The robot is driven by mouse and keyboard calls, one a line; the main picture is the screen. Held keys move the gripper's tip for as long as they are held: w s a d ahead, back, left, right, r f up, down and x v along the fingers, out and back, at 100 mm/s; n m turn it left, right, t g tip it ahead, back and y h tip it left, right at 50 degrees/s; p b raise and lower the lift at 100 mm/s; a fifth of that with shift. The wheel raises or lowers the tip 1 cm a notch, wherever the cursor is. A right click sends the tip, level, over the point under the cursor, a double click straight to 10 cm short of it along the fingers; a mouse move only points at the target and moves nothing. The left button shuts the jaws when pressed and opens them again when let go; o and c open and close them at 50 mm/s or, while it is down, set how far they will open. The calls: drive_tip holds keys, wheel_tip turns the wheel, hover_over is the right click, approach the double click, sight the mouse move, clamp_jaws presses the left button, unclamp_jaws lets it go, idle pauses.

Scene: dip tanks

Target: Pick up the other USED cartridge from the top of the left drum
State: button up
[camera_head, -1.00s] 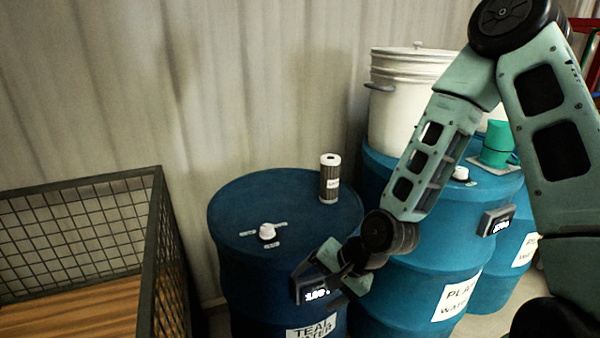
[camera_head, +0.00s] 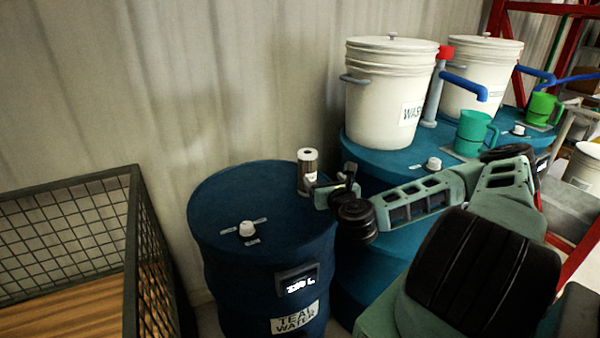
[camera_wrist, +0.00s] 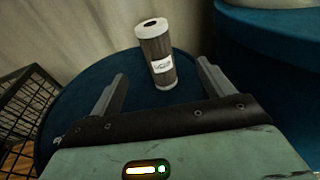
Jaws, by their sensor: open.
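One cartridge (camera_head: 307,168), a brown cylinder with white end caps and a white label, stands upright on top of the left drum (camera_head: 215,208), near the right side of its lid. The drum is blue and labelled TEAL WATER. My gripper (camera_head: 322,190) is at the drum's right edge, close to the cartridge. In the wrist view the cartridge (camera_wrist: 156,55) stands ahead of my open fingers (camera_wrist: 160,82), roughly between them and a little beyond the tips. The label's small text is too blurred to read surely.
A white cap (camera_head: 246,229) sits on the left drum's lid. A wire-mesh crate (camera_head: 130,235) stands to the left. Another blue drum (camera_head: 375,157) at right carries a white bucket (camera_head: 385,100) and a teal jug (camera_head: 471,132). A corrugated wall is behind.

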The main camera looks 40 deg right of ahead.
sight(313, 166)
drive_tip(key=p+x, duration=0.3)
drive_tip(key=x, duration=0.8)
drive_tip(key=shift+a, duration=0.1)
drive_tip(key=p+x, duration=0.1)
drive_tip(key=x, duration=0.1)
drive_tip(key=p+x, duration=0.1)
drive_tip(key=x, duration=0.1)
drive_tip(key=shift+w+a+r+p, duration=0.1)
drive_tip(key=shift+a+r+p, duration=0.05)
drive_tip(key=shift+a+p, duration=0.2)
drive_tip(key=shift+w+d, duration=0.3)
drive_tip(key=shift+w, duration=0.3)
drive_tip(key=shift+f, duration=0.25)
drive_tip(key=c, duration=1)
drive_tip(key=shift+c, duration=1.3)
drive_tip(key=shift+r, duration=0.15)
